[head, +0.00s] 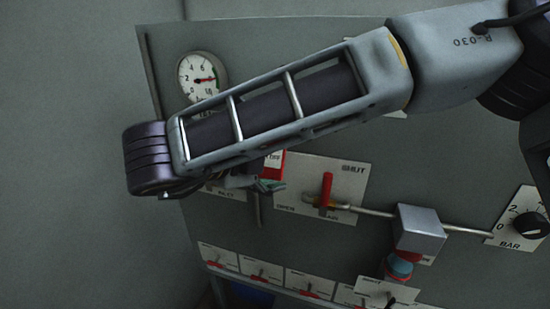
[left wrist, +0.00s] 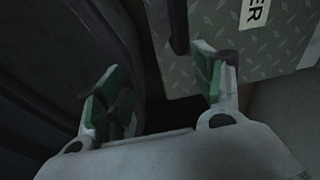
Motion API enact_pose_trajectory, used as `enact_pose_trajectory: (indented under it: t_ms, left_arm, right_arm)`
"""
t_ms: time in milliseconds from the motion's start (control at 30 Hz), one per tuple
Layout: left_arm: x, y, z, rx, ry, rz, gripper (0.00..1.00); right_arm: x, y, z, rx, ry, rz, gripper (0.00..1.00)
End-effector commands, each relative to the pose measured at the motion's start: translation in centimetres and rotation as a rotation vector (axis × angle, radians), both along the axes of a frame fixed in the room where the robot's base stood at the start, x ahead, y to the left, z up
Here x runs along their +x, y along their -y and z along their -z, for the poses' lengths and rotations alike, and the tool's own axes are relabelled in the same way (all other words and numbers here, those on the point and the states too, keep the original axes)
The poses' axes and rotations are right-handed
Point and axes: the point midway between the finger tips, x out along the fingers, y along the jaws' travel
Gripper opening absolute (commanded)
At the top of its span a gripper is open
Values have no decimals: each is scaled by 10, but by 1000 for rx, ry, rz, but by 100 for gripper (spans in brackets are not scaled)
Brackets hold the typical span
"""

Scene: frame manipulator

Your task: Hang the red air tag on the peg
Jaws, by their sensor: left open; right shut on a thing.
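The red air tag (head: 273,164), with a white lettered top part, shows just below my right forearm in the head view. My right gripper (head: 267,186) is shut on it in front of the grey panel. The arm and wrist cover part of the tag and the panel behind it. I cannot make out the peg; it may be hidden behind my arm. My left gripper (left wrist: 157,92) shows only in the left wrist view. Its green-padded fingers are apart, with nothing between them.
The panel (head: 390,160) carries a gauge (head: 202,76), a red-handled valve (head: 327,188) on a "SHUT" plate, a grey block (head: 419,229) on a pipe, and a BAR knob (head: 530,225). Several small labelled switches line the bottom. A tread-plate surface (left wrist: 205,55) lies beyond my left fingers.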

Motion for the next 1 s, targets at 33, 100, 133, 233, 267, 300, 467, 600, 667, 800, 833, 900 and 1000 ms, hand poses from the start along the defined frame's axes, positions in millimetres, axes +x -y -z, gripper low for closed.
enact_pose_trajectory:
  t_ms: [33, 100, 133, 233, 267, 300, 467, 600, 667, 800, 833, 900, 1000]
  left_arm:
    - [-3, 0, 0, 0, -3, 0, 68]
    - [-4, 0, 0, 0, -6, 0, 68]
    - [-5, 0, 0, 0, -6, 0, 68]
    - [-4, 0, 0, 0, -5, 0, 68]
    - [-3, 0, 0, 0, -5, 0, 68]
    - [-2, 0, 0, 0, -4, 0, 68]
    - [6, 0, 0, 0, 5, 0, 68]
    - [15, 1, -1, -1, 16, 1, 68]
    - [18, 1, -1, -1, 20, 1, 68]
    - [8, 2, 0, -2, 9, 2, 68]
    - [6, 2, 0, -1, 7, 1, 68]
    - [6, 1, 0, -1, 6, 1, 68]
    - [7, 1, 0, 0, 7, 1, 68]
  right_arm:
    - [0, 0, 0, 0, 0, 0, 67]
    - [0, 0, 0, 0, 0, 0, 67]
    - [0, 0, 0, 0, 0, 0, 67]
    - [0, 0, 0, 0, 0, 0, 87]
    - [0, 0, 0, 0, 0, 0, 91]
    - [0, 0, 0, 0, 0, 0, 96]
    - [0, 0, 0, 0, 1, 0, 100]
    - [0, 0, 0, 0, 1, 0, 100]
    - [0, 0, -1, 0, 1, 0, 100]
    - [0, 0, -1, 0, 1, 0, 100]
    - [0, 0, -1, 0, 1, 0, 100]
    - [-1, -1, -1, 0, 2, -1, 100]
    - [-4, -4, -3, 1, 3, 0, 100]
